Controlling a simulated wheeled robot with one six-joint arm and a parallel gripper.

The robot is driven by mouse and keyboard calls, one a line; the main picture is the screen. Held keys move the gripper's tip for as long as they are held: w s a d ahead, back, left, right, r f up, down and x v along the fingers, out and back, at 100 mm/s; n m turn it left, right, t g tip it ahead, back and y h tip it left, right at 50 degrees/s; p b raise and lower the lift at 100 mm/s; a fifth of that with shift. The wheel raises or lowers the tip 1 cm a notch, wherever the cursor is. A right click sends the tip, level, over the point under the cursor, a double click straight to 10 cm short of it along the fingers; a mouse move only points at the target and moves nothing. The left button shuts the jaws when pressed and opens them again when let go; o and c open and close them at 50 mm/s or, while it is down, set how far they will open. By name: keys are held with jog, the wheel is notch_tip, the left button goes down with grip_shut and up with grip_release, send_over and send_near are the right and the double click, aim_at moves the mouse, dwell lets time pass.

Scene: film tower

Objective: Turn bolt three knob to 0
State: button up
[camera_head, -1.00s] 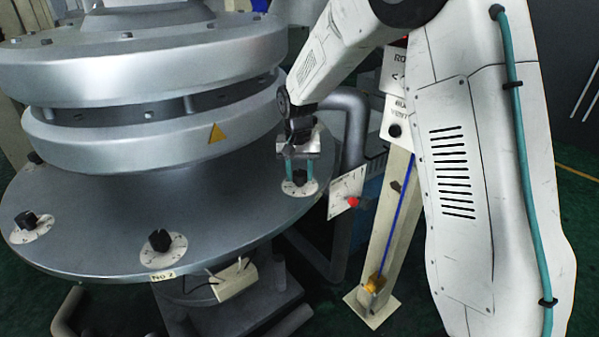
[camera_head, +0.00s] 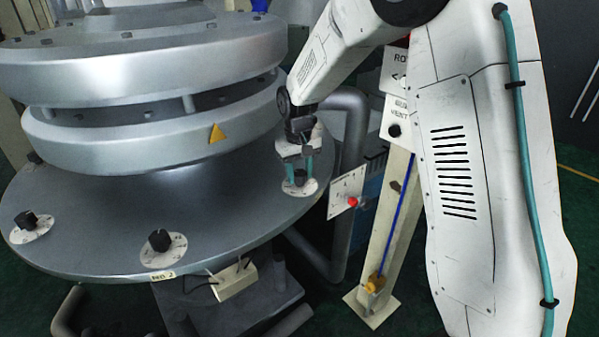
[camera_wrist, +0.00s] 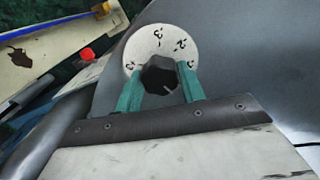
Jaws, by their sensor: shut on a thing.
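The black knob (camera_head: 300,177) sits on a round white dial (camera_head: 310,187) at the right rim of the grey round plate. My gripper (camera_head: 300,170) points down over it, its two teal fingers on opposite sides, closed on it. In the wrist view the dark knob (camera_wrist: 160,75) is between the teal fingertips (camera_wrist: 160,70), and the white dial (camera_wrist: 150,42) shows printed marks, among them what look like -3 and -2. A light line on the knob faces the lower right there. The dial's near part is hidden by knob and gripper.
Two similar black knobs stand on the plate (camera_head: 100,225): one at the front (camera_head: 160,240) by a NO 2 label (camera_head: 163,275), one at the left (camera_head: 25,220). A white panel with a red button (camera_head: 352,202) and a cream post (camera_head: 392,225) stand right of the plate.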

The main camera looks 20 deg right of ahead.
aim_at(298, 173)
jog(key=o, duration=1)
jog(key=shift+c, duration=0.2)
jog(key=r, duration=0.8)
jog(key=shift+a, duration=0.2)
jog(key=shift+f, duration=0.1)
jog(key=s+d+r, duration=0.1)
jog(key=s+r, duration=0.1)
jog(key=s, duration=1)
jog(key=s+d+r+m, duration=0.1)
jog(key=s+r, duration=0.2)
jog(key=s, duration=1)
jog(key=s+d+r+t, duration=0.1)
jog(key=s+r, duration=0.2)
jog(key=s, duration=0.9)
jog(key=shift+s+r, duration=0.15)
jog(key=shift+s, duration=0.25)
